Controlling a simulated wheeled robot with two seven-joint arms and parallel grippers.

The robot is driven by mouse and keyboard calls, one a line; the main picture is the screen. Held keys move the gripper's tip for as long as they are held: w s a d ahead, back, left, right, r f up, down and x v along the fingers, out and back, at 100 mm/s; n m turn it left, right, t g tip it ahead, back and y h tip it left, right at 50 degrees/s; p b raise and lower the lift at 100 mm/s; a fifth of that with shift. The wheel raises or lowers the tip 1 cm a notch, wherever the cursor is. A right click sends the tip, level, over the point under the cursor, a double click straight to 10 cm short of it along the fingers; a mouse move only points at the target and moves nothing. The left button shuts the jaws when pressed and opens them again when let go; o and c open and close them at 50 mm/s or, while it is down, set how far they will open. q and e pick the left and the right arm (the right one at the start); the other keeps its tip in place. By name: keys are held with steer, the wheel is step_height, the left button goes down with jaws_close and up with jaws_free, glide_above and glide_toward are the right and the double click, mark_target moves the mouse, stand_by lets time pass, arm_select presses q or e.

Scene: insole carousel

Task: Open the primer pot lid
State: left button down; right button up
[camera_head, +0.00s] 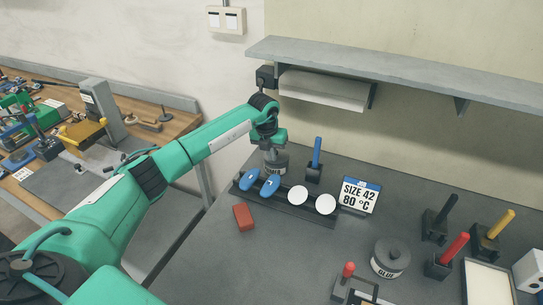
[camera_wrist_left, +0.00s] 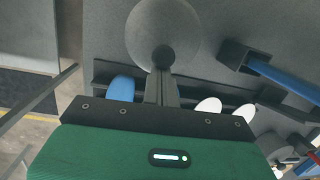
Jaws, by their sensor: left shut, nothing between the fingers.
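The primer pot (camera_head: 276,167) is a dark grey cylinder with a pale label, at the back of the dark table behind the black rack. My left gripper (camera_head: 274,148) is directly above it and hides much of its top in the head view. In the left wrist view the round grey lid (camera_wrist_left: 190,35) with its dark knob (camera_wrist_left: 163,54) lies just beyond the shut fingertips (camera_wrist_left: 162,74). The fingers hold nothing; whether they touch the knob I cannot tell. The lid looks to be on the pot. My right gripper is not in view.
The black rack (camera_head: 285,208) in front carries blue insoles (camera_head: 270,185) and white discs (camera_head: 298,195). A blue-handled tool (camera_head: 317,152) stands right of the pot. A red block (camera_head: 243,217), a glue pot (camera_head: 391,259) and a size sign (camera_head: 359,195) are also on the table.

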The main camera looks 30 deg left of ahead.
arm_select(q)
steer(key=shift+w+r+b, duration=0.3)
steer(key=shift+w+r, duration=0.05)
steer(key=shift+r, duration=0.15)
steer(key=shift+w+r, duration=0.25)
steer(key=shift+r, duration=0.25)
steer(key=shift+w+r+b, duration=0.55)
steer(key=shift+r+b, duration=0.05)
steer(key=shift+r, duration=0.2)
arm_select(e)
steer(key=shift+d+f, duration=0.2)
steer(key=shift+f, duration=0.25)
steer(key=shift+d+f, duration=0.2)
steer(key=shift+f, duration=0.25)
arm_select(q)
steer(key=shift+w, duration=0.1)
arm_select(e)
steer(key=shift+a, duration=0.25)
arm_select(q)
steer(key=shift+r, duration=0.15)
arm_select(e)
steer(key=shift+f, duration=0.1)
